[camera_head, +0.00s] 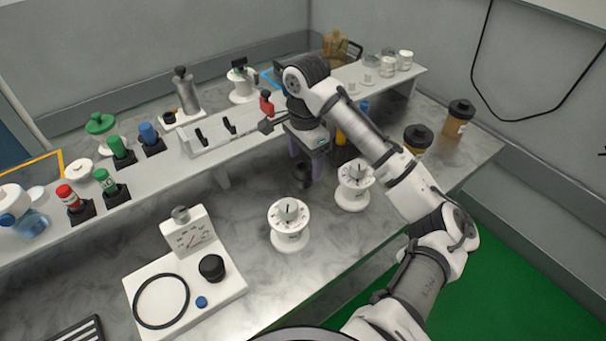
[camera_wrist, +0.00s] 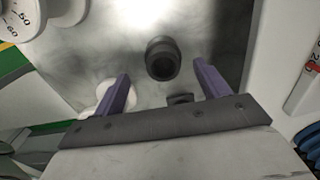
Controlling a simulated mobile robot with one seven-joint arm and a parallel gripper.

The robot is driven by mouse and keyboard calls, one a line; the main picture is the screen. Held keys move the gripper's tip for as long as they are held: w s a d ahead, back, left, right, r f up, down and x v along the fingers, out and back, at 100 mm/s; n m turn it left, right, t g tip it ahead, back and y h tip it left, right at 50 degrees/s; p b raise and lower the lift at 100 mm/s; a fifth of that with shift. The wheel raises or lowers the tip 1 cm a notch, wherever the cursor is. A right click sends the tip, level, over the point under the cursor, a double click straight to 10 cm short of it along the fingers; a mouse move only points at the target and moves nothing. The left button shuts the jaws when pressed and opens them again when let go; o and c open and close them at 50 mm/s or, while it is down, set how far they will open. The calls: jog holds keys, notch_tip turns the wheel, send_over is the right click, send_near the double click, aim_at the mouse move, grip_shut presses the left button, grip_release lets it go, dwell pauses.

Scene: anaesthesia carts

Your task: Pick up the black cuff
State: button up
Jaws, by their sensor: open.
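A short, dark hollow cylinder, which looks like the black cuff (camera_head: 303,174), stands on the grey marbled counter below my gripper (camera_head: 304,160). In the wrist view the cuff (camera_wrist: 162,59) shows its round dark opening. It lies just beyond and between the two purple fingertips of my gripper (camera_wrist: 161,74). The fingers are spread apart with nothing between them. My gripper points down and is apart from the cuff. In the head view the fingers partly blend with the dark surroundings, so the exact gap to the cuff is hard to judge.
Two white dials (camera_head: 290,226) (camera_head: 354,186) stand close by on the counter. A raised shelf (camera_head: 150,180) runs behind, with colored-cap items. A white board (camera_head: 225,288) with a black ring lies front left. Brown jars (camera_head: 458,119) stand right. Bare counter lies left of the cuff.

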aim_at(303, 172)
jog(key=shift+w+a+f+p, duration=0.1)
jog(key=shift+f+p, duration=0.3)
jog(key=shift+f, duration=0.9)
jog(key=shift+w+a+f+p, duration=0.1)
jog(key=shift+f+p, duration=0.3)
jog(key=shift+f, duration=0.9)
jog(key=c, duration=1.1)
jog(key=shift+r, duration=0.1)
